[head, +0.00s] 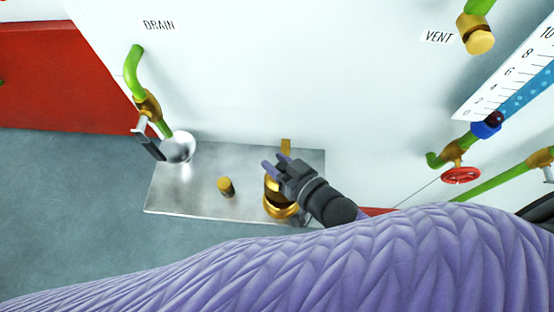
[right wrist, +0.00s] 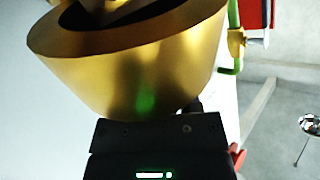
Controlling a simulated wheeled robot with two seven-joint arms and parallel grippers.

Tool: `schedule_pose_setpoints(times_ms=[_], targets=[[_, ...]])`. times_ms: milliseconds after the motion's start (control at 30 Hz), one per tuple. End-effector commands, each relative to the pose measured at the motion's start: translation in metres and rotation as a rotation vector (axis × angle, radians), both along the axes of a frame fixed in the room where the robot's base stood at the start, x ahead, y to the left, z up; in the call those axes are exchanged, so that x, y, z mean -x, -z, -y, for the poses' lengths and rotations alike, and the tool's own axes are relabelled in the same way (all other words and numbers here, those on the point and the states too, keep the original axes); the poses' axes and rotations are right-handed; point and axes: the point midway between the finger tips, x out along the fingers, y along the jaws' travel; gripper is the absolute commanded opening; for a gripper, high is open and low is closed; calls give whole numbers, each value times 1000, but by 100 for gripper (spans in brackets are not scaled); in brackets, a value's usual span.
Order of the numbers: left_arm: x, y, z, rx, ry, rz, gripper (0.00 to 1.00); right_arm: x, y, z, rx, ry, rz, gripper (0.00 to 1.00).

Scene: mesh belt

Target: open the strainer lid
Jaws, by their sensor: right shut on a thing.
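The brass strainer (head: 281,209) stands on the right part of a metal plate. My right gripper (head: 276,163) is over its top, with the fingers pointing up and left in the head view. It is shut on the strainer lid, but the fingers hide most of the grip. In the right wrist view a large, flared brass body (right wrist: 130,75) with a dark opening at its top fills the upper part, just beyond the gripper's palm. I cannot tell how far the lid is lifted. My left gripper is not in view.
The metal plate (head: 200,195) also bears a short brass stub (head: 226,187). A green drain pipe (head: 134,70) with a lever valve ends over a silver funnel (head: 180,148) at left. A red handwheel (head: 461,175) is at right. The white wall (head: 280,80) stands close behind.

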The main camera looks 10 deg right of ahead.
Motion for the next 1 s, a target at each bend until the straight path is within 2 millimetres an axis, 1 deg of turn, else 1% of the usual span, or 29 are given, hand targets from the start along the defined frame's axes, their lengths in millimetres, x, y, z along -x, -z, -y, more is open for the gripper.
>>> schedule_pose_setpoints(times_ms=[33,300,600,967,1000], targets=[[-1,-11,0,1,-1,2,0,-3,-7,1,-7,0,-24,0],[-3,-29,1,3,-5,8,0,-14,-6,5,-50,0,-155,0],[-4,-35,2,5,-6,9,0,-19,-4,6,-72,1,-212,0],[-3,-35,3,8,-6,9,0,-19,-4,6,-74,1,-216,0],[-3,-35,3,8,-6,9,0,-19,-4,6,-74,1,-216,47]])
